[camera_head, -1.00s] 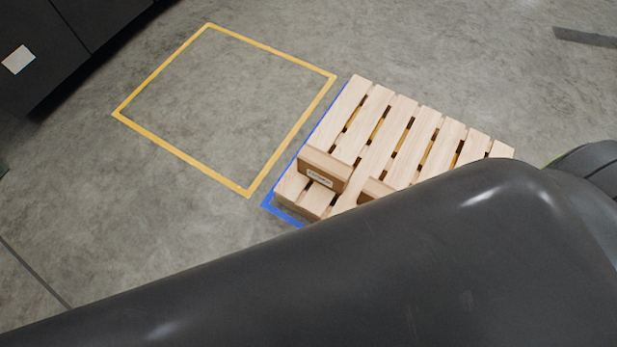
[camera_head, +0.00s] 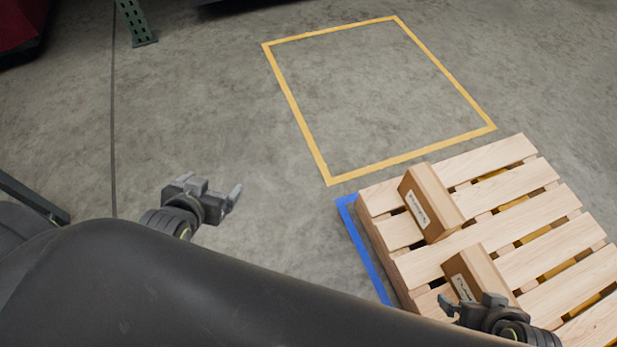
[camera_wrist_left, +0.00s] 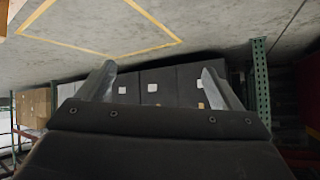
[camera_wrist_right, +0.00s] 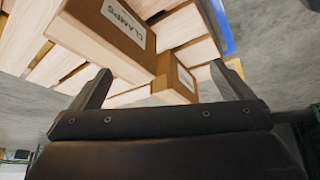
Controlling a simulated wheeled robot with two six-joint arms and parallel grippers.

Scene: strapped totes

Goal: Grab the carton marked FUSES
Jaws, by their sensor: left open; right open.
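Two brown cartons stand on the pallet. The farther carton (camera_head: 434,200) has a white label whose text I cannot read in the head view. The nearer carton (camera_head: 480,272) is partly hidden by my right gripper (camera_head: 468,306), which is open and empty beside it. In the right wrist view, the large close carton (camera_wrist_right: 106,38) reads CLAMPS and seems to be the nearer one. A second carton (camera_wrist_right: 173,80) lies beyond it, its label too small to read. I cannot read FUSES anywhere. My left gripper (camera_head: 212,188) is open and empty over bare floor, left of the pallet.
The slatted wooden pallet (camera_head: 505,156) sits at right, with blue tape (camera_head: 362,248) along its left side. An empty yellow taped square (camera_head: 405,158) lies behind it. A green rack post (camera_head: 136,22) stands at upper left. The floor between is clear.

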